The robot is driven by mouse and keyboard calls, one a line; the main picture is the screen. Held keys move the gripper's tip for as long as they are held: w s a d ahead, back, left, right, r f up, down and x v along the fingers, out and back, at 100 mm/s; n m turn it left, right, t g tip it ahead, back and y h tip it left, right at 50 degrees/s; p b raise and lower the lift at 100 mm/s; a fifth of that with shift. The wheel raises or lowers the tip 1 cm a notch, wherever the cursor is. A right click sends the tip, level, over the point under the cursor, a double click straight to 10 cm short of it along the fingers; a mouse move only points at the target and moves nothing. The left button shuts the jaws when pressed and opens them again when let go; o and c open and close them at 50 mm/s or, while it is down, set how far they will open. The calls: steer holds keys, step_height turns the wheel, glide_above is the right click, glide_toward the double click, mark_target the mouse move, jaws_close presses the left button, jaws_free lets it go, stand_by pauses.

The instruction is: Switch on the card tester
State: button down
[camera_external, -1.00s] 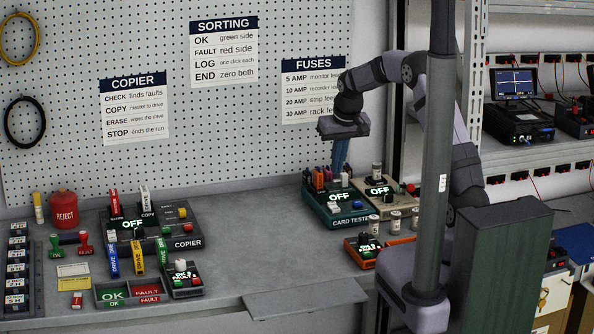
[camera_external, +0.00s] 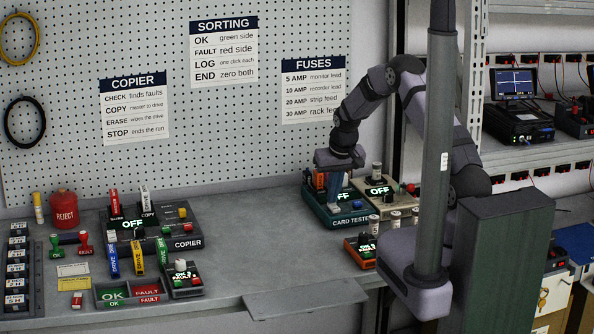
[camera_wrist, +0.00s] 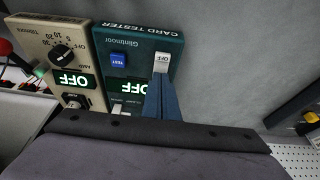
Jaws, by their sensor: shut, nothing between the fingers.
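The card tester (camera_external: 352,218) is a dark green box at the right of the bench. It also shows in the wrist view (camera_wrist: 172,45), with a green display (camera_wrist: 135,88) reading OFF, a blue TEST button (camera_wrist: 118,60) and a white switch (camera_wrist: 162,60) marked OFF. My gripper (camera_wrist: 158,80) is shut and empty, its blue fingertips at the lower edge of the white switch, seemingly touching it. In the external view my gripper (camera_external: 333,205) points down over the front of the tester and hides part of its top. The fingers hide part of the display in the wrist view.
The copier (camera_external: 185,243) is farther left. The bench between copier and tester is clear.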

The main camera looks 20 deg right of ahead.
steer(key=shift+w+f+b, duration=0.2)
steer(key=shift+f+b, duration=0.25)
steer(key=shift+b, duration=0.15)
steer(key=shift+r, duration=0.15)
steer(key=shift+s, duration=0.15)
steer(key=shift+s, duration=0.7)
